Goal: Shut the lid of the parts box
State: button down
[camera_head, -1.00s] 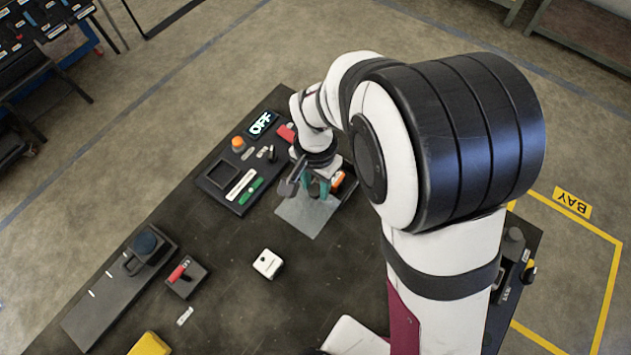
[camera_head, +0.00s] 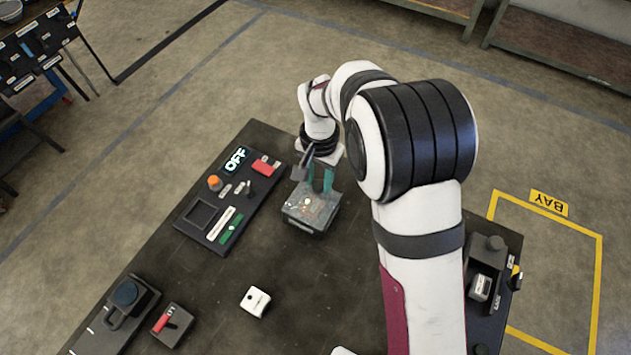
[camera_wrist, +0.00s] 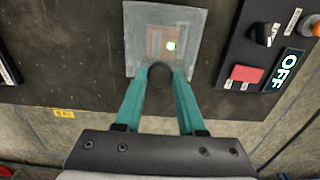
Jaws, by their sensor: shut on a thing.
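The parts box (camera_head: 311,227) stands on the dark table, right of the control panel. Its grey, see-through lid (camera_head: 300,204) lies over its top, and blurred contents show through it. I cannot tell whether the lid is fully down. My gripper (camera_head: 320,187) is at the lid's far edge, its teal fingers pointing down. In the wrist view my gripper (camera_wrist: 164,74) is shut on a round dark knob (camera_wrist: 159,75) at the edge of the lid (camera_wrist: 185,45). The box walls are hidden by the lid in that view.
The control panel (camera_head: 192,233) with an OFF display (camera_head: 236,160) lies close to the left of the box. A white block (camera_head: 255,301) and a red-handled switch (camera_head: 168,321) stand nearer. The table between them and the box is clear.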

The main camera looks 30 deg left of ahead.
aim_at(319, 183)
jog(key=c, duration=0.5)
grip_release()
jog(key=shift+w, duration=0.1)
notch_tip(319, 183, up, 16)
jog(key=shift+f, duration=0.1)
jog(key=s+d+r+m, duration=0.1)
jog(key=s+d, duration=0.2)
jog(key=d, duration=0.4)
jog(key=s+d+r+m+y, duration=0.1)
jog(key=s+d, duration=0.2)
jog(key=d, duration=0.3)
jog(key=s+d+r+m, duration=0.1)
jog(key=s+d, duration=0.2)
jog(key=d, duration=0.4)
jog(key=s+d+f+m, duration=0.1)
jog(key=s+d+f, duration=0.1)
jog(key=s, duration=0.3)
jog(key=s+d+f+m, duration=0.1)
jog(key=s+d+f, duration=0.1)
jog(key=s, duration=0.4)
jog(key=shift+d+f+m+y, duration=0.3)
jog(key=shift+d+f+y, duration=0.1)
jog(key=shift+d, duration=0.4)
